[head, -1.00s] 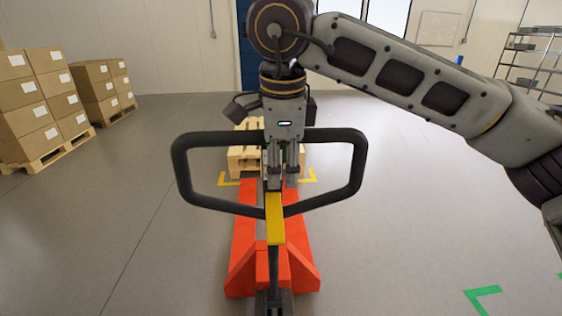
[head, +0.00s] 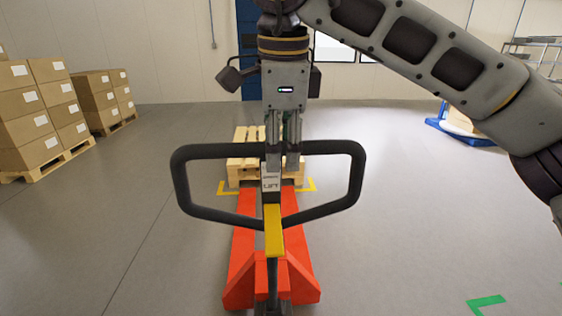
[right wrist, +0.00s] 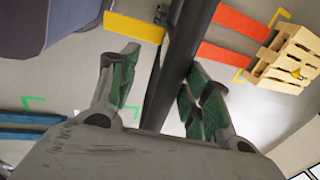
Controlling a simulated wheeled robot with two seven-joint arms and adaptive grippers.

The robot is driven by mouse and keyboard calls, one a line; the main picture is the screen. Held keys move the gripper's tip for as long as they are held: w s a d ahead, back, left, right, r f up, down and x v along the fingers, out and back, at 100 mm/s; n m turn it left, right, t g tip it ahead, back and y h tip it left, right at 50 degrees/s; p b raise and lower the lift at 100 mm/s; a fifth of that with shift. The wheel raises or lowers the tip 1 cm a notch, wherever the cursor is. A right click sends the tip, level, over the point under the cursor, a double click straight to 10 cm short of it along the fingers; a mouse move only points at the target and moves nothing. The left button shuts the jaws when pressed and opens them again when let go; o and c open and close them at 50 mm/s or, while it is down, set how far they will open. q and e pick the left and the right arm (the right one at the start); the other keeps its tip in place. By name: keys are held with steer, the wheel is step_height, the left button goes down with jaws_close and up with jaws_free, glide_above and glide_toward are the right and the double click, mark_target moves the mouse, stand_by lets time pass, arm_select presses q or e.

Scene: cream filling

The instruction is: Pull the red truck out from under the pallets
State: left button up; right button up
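The red truck (head: 240,267) stands in front of me, forks pointing away. Its handle is a black loop (head: 183,185) with a yellow strip (head: 274,238) below it. The far ends of the forks meet the low stack of wooden pallets (head: 240,170); how far they reach under is hidden. My right gripper (head: 283,168) points down at the top middle of the loop. In the right wrist view its two green-padded fingers (right wrist: 160,95) are apart, on either side of a black handle bar (right wrist: 180,60). A gap shows beside the bar. My left gripper is out of view.
Yellow floor marks (head: 308,186) frame the pallets. Stacked boxes on pallets (head: 40,120) stand at the left. A blue truck (head: 440,124) shows at the right behind my arm. A green floor mark (head: 488,301) lies at the near right. Floor on both sides is clear.

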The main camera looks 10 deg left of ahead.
steer(key=shift+v, duration=3)
steer(key=shift+s+f, duration=0.1)
steer(key=shift+s, duration=0.05)
